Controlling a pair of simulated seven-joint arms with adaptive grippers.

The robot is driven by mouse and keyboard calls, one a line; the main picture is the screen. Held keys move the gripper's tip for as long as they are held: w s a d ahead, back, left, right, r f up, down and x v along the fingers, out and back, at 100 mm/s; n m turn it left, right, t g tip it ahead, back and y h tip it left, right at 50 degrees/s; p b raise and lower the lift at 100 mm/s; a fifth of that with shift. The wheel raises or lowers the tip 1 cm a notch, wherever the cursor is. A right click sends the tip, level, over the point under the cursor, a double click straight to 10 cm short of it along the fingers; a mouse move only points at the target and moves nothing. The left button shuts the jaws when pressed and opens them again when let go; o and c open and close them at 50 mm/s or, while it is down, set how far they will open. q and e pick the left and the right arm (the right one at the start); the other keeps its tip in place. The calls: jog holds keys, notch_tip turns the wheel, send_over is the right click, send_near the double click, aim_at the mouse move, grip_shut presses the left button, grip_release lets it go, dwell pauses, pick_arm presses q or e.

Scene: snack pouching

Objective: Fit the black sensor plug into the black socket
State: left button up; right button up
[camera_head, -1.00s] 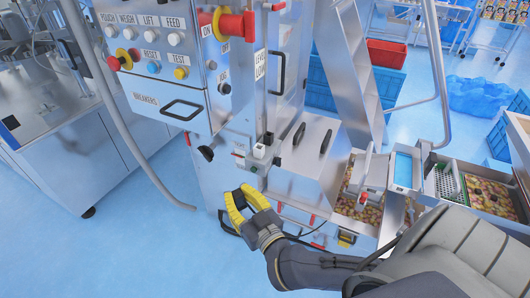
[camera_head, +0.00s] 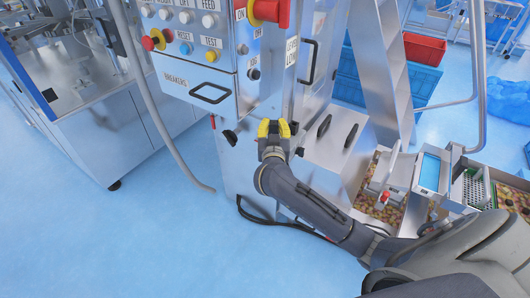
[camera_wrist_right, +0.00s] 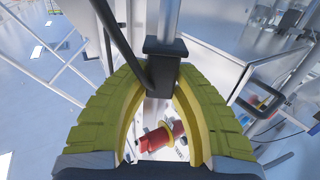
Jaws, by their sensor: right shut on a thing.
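My right gripper (camera_head: 273,126) is raised against the front of the steel machine, below the breakers panel. In the right wrist view its yellow fingers (camera_wrist_right: 163,68) are shut on a dark block, which looks like the black sensor plug (camera_wrist_right: 163,77). A wider black piece (camera_wrist_right: 165,47) sits directly beyond the fingertips, with a grey post behind it. I cannot tell whether this piece is the socket or whether the plug is in it. In the head view the fingers hide the plug and most of the socket area. My left gripper is not in view.
A breakers panel (camera_head: 203,82) with a black handle and buttons is above left of the gripper. A dark cable (camera_head: 262,219) hangs below my right arm. Product trays (camera_head: 378,190) stand at right. Open floor lies at left.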

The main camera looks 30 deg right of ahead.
jog(key=w+d+r+m+g+h, duration=0.1)
jog(key=w+d+m+g+h, duration=0.2)
jog(key=w+d, duration=0.2)
jog(key=w+d+r+m+g+h, duration=0.2)
jog(key=w+d, duration=0.4)
jog(key=d, duration=0.5)
jog(key=shift+w+m+g+h, duration=0.15)
jog(key=shift+m+g+h, duration=0.45)
jog(key=shift+g+h, duration=0.3)
jog(key=shift+r, duration=0.1)
jog(key=shift+f, duration=2.85)
jog(key=shift+f, duration=0.75)
jog(key=shift+r, duration=0.3)
